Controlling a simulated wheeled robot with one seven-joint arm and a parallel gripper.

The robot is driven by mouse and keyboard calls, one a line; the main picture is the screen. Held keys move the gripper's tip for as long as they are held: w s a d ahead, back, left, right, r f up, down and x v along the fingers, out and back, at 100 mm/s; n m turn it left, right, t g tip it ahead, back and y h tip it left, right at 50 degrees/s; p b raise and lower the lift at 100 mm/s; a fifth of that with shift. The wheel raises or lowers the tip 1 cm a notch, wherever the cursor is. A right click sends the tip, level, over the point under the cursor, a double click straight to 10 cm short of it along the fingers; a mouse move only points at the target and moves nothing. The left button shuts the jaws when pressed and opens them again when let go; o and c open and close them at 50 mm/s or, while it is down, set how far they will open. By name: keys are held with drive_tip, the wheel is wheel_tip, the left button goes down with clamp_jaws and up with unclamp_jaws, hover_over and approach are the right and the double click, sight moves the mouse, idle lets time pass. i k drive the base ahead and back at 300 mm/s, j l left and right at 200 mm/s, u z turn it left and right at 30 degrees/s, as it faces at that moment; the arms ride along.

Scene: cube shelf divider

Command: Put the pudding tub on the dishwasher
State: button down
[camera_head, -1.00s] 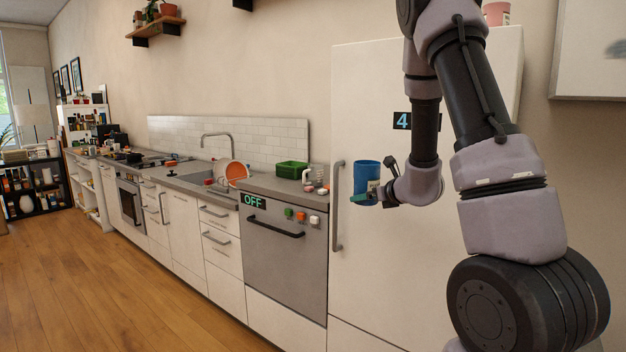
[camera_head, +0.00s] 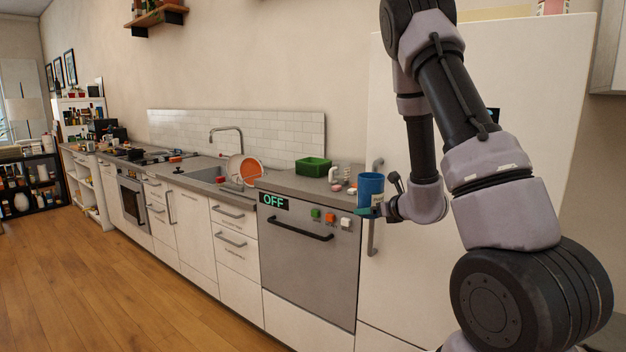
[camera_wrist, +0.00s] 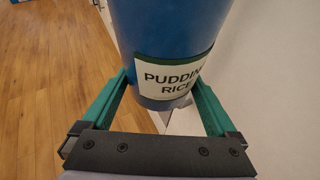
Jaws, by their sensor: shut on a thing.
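The pudding tub (camera_head: 370,187) is a blue cylinder, held upright in my gripper (camera_head: 372,211) in front of the fridge's left edge. In the wrist view the tub (camera_wrist: 165,35) shows a white label reading "PUDDIN… RICE", with a green finger on each side of it. My gripper (camera_wrist: 165,105) is shut on the tub. The dishwasher (camera_head: 305,255) is the grey-fronted unit left of the fridge, with an "OFF" display and a dark handle. The grey counter top (camera_head: 290,182) lies over it. The tub is at the right of the dishwasher in the head view.
On the counter above the dishwasher stand a green basket (camera_head: 313,166) and a white item (camera_head: 343,173) with small things beside it. An orange bowl (camera_head: 250,168) leans by the sink (camera_head: 208,174). The white fridge (camera_head: 540,120) rises at right. The wooden floor (camera_head: 120,290) is clear.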

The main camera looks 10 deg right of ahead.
sight(306, 183)
drive_tip(key=i+j, duration=0.25)
drive_tip(key=j, duration=0.15)
drive_tip(key=i+j+z, duration=0.1)
drive_tip(key=i+j, duration=0.4)
drive_tip(key=j, duration=0.25)
drive_tip(key=i+j+z, duration=0.1)
drive_tip(key=i+j, duration=0.15)
drive_tip(key=j, duration=0.15)
drive_tip(key=i+j, duration=0.2)
drive_tip(key=j, duration=0.2)
drive_tip(key=i+j+z, duration=0.1)
drive_tip(key=i+j, duration=0.15)
drive_tip(key=j, duration=0.15)
